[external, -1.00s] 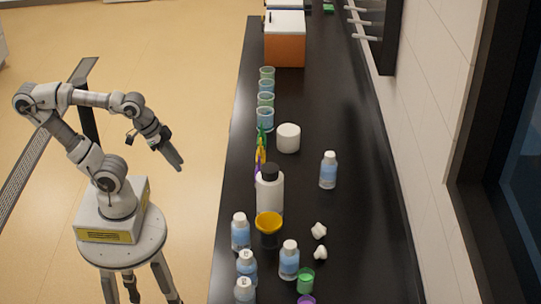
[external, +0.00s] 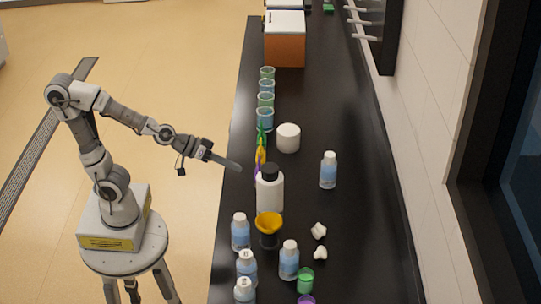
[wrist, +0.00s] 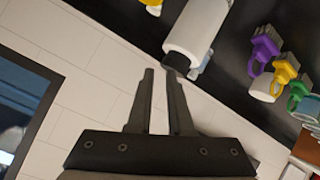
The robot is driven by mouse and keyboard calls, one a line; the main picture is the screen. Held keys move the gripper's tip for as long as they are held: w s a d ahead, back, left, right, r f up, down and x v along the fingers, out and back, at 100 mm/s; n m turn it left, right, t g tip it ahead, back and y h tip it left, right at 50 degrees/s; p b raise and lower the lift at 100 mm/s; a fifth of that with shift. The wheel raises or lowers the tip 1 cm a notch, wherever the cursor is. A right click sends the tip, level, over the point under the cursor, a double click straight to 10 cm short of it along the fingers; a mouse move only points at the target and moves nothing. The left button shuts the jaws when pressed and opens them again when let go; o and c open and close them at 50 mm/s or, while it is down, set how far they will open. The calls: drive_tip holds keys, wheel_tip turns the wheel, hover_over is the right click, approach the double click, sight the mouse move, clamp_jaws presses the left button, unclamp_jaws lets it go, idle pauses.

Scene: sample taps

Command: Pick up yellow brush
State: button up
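The yellow brush (external: 261,154) stands on the black bench behind the white bottle, between a green brush (external: 262,133) and a mostly hidden purple brush. In the wrist view the yellow brush (wrist: 283,71) is at the right, between the purple brush (wrist: 263,50) and the green brush (wrist: 297,95). My gripper (external: 240,168) is at the bench's left edge, a little left of the brushes and apart from them. In the wrist view my gripper (wrist: 159,72) has its two fingers apart with nothing between them.
The white bottle (external: 269,195) with a black cap stands close in front of the brushes. A white tub (external: 288,138) is right of them, and several beakers (external: 265,119) stand behind. Blue-labelled bottles (external: 289,260) and a yellow funnel (external: 268,222) are in front. The bench's right side is mostly clear.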

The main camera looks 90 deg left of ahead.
drive_tip(key=w+a+f+n+y+b, duration=0.2)
drive_tip(key=a+f+n+y, duration=0.35)
drive_tip(key=a, duration=0.35)
drive_tip(key=n+g+y+p, duration=0.3)
drive_tip(key=g+y+p, duration=0.1)
drive_tip(key=y, duration=0.2)
approach(260, 144)
drive_tip(key=shift+h, duration=0.25)
drive_tip(key=shift+b+x, duration=0.85)
drive_tip(key=shift+x, duration=4.35)
drive_tip(key=shift+s+f, duration=0.1)
drive_tip(key=shift+s, duration=0.05)
drive_tip(key=shift+c, duration=0.2)
clamp_jaws()
